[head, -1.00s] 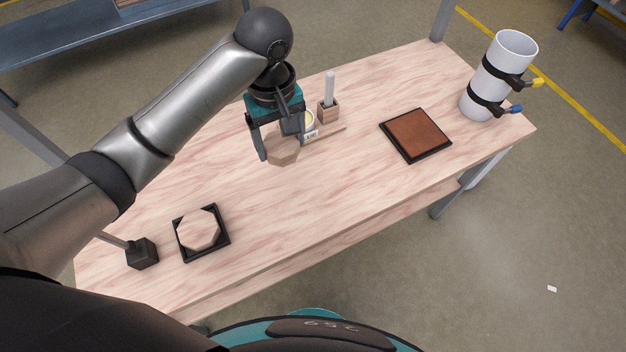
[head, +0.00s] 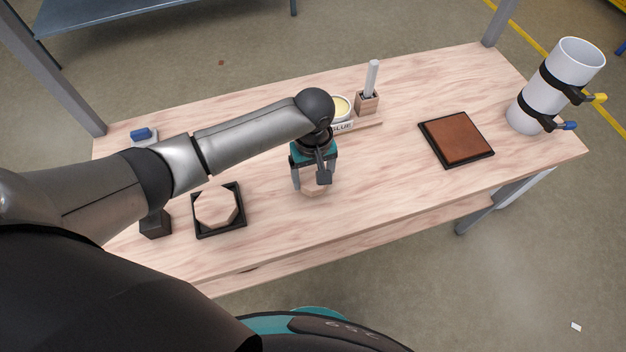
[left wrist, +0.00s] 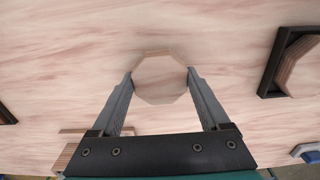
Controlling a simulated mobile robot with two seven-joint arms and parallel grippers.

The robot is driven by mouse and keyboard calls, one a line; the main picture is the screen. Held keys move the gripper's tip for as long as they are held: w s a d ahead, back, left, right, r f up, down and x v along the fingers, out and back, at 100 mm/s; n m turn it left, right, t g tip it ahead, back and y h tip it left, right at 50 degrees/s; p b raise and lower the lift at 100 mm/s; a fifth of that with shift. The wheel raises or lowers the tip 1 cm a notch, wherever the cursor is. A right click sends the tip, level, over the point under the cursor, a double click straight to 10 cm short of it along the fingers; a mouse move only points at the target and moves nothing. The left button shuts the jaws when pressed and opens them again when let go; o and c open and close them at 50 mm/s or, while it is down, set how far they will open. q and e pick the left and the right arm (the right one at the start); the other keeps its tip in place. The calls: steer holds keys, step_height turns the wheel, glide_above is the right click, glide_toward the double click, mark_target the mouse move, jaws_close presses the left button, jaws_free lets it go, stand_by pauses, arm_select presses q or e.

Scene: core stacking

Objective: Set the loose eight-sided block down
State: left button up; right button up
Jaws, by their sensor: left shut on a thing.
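The loose eight-sided block (head: 311,183) is pale wood and sits between the fingers of my left gripper (head: 309,186) over the middle of the table. In the left wrist view, the block (left wrist: 160,78) is gripped at its two sides by the fingertips (left wrist: 160,80). Its flat face shows to the camera. I cannot tell whether its underside touches the table. A second eight-sided wooden piece (head: 216,207) lies in a black square tray (head: 238,232) to the left of the gripper. My right gripper is not in view.
A glue holder (head: 343,126) with a brush (head: 371,78) stands behind the gripper. A brown pad in a black frame (head: 457,139) and a white cylinder with clamps (head: 562,80) are at right. A black block (head: 155,224) and a blue item (head: 141,134) are at left. The front middle table is clear.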

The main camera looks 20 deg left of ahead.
mark_target(313, 178)
arm_select(q)
step_height(313, 178, down, 2)
steer(key=shift+r, duration=0.1)
steer(key=o, duration=1.2)
steer(key=shift+o, duration=0.2)
step_height(313, 178, up, 12)
steer(key=p, duration=0.3)
